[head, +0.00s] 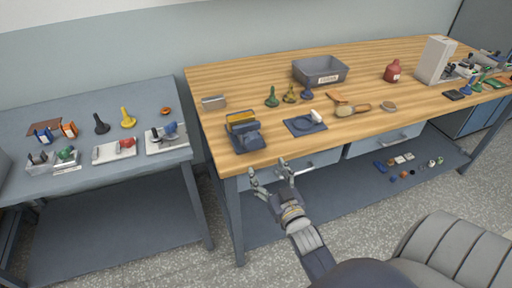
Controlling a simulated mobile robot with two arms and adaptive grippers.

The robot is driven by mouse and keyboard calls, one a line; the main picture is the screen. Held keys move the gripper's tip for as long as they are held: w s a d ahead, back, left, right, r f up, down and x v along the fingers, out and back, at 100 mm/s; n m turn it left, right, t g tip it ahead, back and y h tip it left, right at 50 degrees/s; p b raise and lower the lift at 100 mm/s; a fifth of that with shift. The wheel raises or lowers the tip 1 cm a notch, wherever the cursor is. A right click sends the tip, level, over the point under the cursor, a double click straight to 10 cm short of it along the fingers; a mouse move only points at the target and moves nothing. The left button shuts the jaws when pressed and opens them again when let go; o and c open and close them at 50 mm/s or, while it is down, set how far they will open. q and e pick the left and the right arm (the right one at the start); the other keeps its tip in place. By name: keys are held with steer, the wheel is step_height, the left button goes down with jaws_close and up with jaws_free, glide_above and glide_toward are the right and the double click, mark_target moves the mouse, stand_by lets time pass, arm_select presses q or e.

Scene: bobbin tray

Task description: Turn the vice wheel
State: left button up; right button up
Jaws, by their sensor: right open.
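A dark blue block-like device with a yellow part (245,137) stands at the front left corner of the wooden bench (360,85). It looks like the vice, but its wheel cannot be made out at this size. My right gripper (269,169) is open and empty, in front of the bench's front edge, below and to the right of the device and apart from it. My left gripper is out of view.
A blue mat (305,127) with a white roll lies right of the device. A grey bin (320,70) stands behind. A drawer (385,141) is under the bench front. A grey table (40,185) at left holds small fixtures. Floor shows between both tables.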

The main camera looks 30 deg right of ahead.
mark_target(255, 146)
steer(key=x, duration=0.3)
steer(key=p+x, duration=0.1)
steer(key=x, duration=0.2)
steer(key=r+x, duration=0.1)
steer(key=x, duration=0.2)
steer(key=shift+w+d+r+p, duration=0.1)
steer(key=shift+w+d+p, duration=0.15)
steer(key=shift+p, duration=0.1)
steer(key=shift+w, duration=0.6)
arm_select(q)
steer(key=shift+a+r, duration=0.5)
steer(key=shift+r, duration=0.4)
arm_select(e)
steer(key=shift+d, duration=0.1)
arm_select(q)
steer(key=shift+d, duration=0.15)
arm_select(e)
steer(key=shift+c, duration=0.6)
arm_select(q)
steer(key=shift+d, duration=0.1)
arm_select(e)
steer(key=c, duration=0.9)
